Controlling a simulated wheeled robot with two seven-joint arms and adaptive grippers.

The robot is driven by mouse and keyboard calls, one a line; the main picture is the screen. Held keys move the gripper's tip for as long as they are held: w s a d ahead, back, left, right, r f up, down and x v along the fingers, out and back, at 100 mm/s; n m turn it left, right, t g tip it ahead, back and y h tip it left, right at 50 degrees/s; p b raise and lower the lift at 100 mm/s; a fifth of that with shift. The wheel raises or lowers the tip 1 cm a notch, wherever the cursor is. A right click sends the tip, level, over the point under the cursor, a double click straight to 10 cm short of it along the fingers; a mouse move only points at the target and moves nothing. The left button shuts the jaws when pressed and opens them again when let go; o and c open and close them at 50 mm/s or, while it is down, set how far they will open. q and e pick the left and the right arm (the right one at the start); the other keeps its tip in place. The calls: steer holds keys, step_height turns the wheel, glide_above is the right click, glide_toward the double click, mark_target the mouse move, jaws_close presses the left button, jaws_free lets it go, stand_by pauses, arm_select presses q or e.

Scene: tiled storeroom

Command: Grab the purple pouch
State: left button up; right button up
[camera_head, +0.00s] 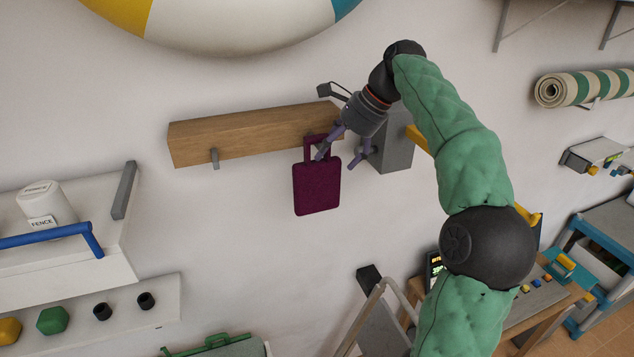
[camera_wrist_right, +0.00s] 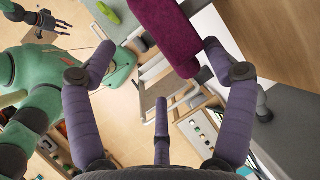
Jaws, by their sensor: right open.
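The purple pouch (camera_head: 317,188) hangs flat against the wall below the right part of the wooden rail, its handle loop upward. In the right wrist view the pouch (camera_wrist_right: 172,32) shows at the top, between the spread fingers and nearer the right one. My right gripper (camera_head: 340,157) is open beside the pouch's upper right; one finger overlaps the handle. I cannot tell whether it touches. A dark gripper on a green arm, my left (camera_wrist_right: 42,22), shows small at the upper left of the right wrist view; its jaw state is unclear.
The wooden rail (camera_head: 240,137) runs along the wall, with a grey block (camera_head: 392,152) at its right end. A white shelf (camera_head: 70,262) stands at left. A ladder (camera_head: 372,310) stands below right. The wall below the pouch is clear.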

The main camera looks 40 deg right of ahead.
mark_target(324, 163)
steer(key=shift+w+a, duration=0.15)
steer(key=shift+a, duration=0.1)
steer(key=x, duration=0.4)
steer(key=shift+d+f, duration=0.15)
steer(key=shift+d, duration=0.05)
steer(key=shift+w+a+f, duration=0.25)
steer(key=shift+f, duration=0.15)
steer(key=shift+d, duration=0.1)
jaws_close()
